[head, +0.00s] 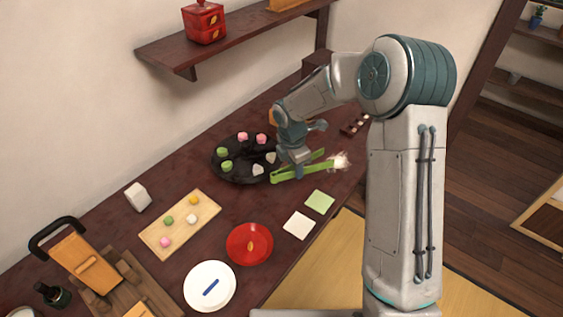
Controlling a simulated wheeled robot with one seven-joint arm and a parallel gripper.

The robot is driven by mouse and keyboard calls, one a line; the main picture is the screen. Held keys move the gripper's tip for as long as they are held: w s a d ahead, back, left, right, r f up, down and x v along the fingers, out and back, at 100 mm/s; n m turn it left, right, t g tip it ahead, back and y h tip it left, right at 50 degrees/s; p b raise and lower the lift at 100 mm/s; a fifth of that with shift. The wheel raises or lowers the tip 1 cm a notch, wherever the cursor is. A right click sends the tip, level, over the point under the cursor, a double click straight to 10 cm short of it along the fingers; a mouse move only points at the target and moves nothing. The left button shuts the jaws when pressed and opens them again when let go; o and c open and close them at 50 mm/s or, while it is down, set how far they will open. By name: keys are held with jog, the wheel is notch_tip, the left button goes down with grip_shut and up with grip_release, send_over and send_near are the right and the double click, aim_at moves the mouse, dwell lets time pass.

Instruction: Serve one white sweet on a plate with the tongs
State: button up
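My gripper (298,173) hangs over the table just right of the round black tray (228,174). It appears closed around light green tongs (318,169), whose two arms spread toward the right. White sweets (258,169) lie on the right part of the black tray, with pink (243,137) and green (224,153) sweets on its other parts. Another small white sweet (191,218) sits on a wooden board (156,241). A white plate (192,285) with a blue stripe and a red plate (240,257) with a leaf mark lie at the front, both without a sweet.
A white and a green square (320,201) lie near the front edge. A pale bristly thing (341,160) is at the tongs' right end. A white block (137,197) and wooden stand (82,264) are at left. A wall shelf (235,38) overhangs the back.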

jog(key=s+d+f+m, duration=0.1)
jog(key=d+m, duration=0.2)
jog(key=m, duration=0.4)
jog(key=s+d+f+m+g, duration=0.1)
jog(key=s+d+f+m, duration=0.1)
jog(key=d+m, duration=0.2)
jog(key=s+d+f+m, duration=0.2)
jog(key=d+m, duration=0.2)
jog(key=m, duration=0.6)
jog(key=shift+s+f+g+y, duration=0.15)
jog(key=shift+s+g+y, duration=0.05)
jog(key=shift+g+y, duration=0.2)
jog(key=m, duration=0.2)
jog(key=shift+s+d+f+m, duration=0.25)
jog(key=shift+s+d+m, duration=0.05)
jog(key=shift+s+d, duration=0.05)
